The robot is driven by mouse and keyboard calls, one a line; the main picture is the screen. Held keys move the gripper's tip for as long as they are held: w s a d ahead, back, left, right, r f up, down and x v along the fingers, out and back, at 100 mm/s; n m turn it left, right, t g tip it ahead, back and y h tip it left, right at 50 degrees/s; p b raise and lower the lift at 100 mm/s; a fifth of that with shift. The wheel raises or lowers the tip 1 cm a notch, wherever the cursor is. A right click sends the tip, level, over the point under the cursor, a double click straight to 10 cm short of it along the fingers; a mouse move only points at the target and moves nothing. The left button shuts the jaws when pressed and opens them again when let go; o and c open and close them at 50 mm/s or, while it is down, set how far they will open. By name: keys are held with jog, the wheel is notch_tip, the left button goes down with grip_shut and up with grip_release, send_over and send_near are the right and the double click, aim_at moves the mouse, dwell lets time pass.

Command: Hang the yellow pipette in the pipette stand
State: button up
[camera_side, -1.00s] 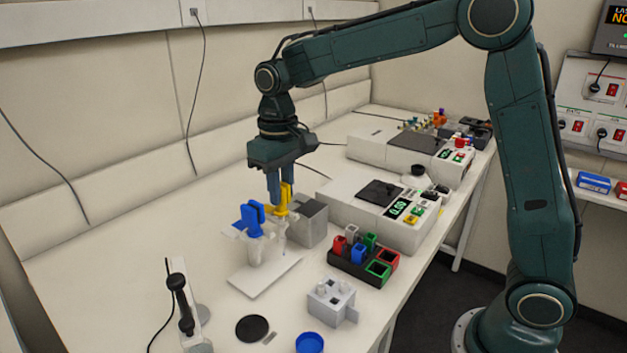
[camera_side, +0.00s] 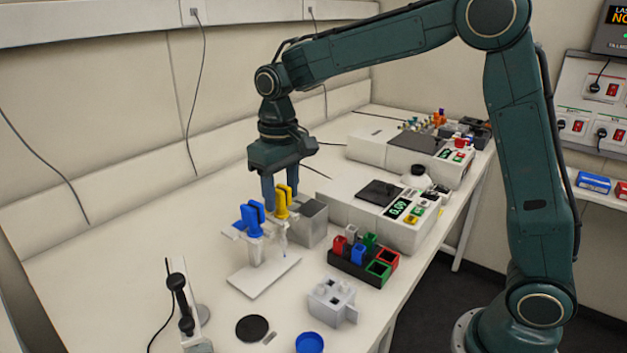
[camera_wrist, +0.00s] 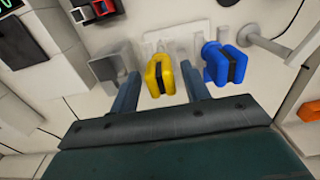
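The yellow pipette (camera_side: 282,203) is upright at the right side of the pipette stand (camera_side: 262,275), beside the blue pipette (camera_side: 252,220), and appears to hang there. In the wrist view the yellow pipette (camera_wrist: 159,75) lies between my finger tips with a gap on both sides. My gripper (camera_side: 280,195) is open around the top of the yellow pipette, pointing down; it also shows in the wrist view (camera_wrist: 160,82). The blue pipette (camera_wrist: 228,63) is just right of my right finger there. The pipette's contact with the stand's holder is partly hidden.
A grey box (camera_side: 308,222) stands close behind the stand. A balance-like device (camera_side: 375,215) with a display is to the right. A black rack with coloured blocks (camera_side: 345,262) and a light grey block (camera_side: 331,300) stand in front.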

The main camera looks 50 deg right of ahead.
jog(key=shift+r, duration=0.15)
dwell(0.4)
jog(key=shift+r, duration=3.35)
jog(key=shift+s+d+r, duration=0.15)
jog(key=shift+s+r, duration=0.1)
jog(key=shift+s, duration=0.2)
jog(key=s+d+f+t, duration=0.1)
jog(key=s+d+t, duration=0.1)
jog(key=s, duration=1)
jog(key=s+d+f+t, duration=0.1)
jog(key=s+d+t, duration=0.2)
jog(key=s, duration=1)
jog(key=shift+t, duration=0.3)
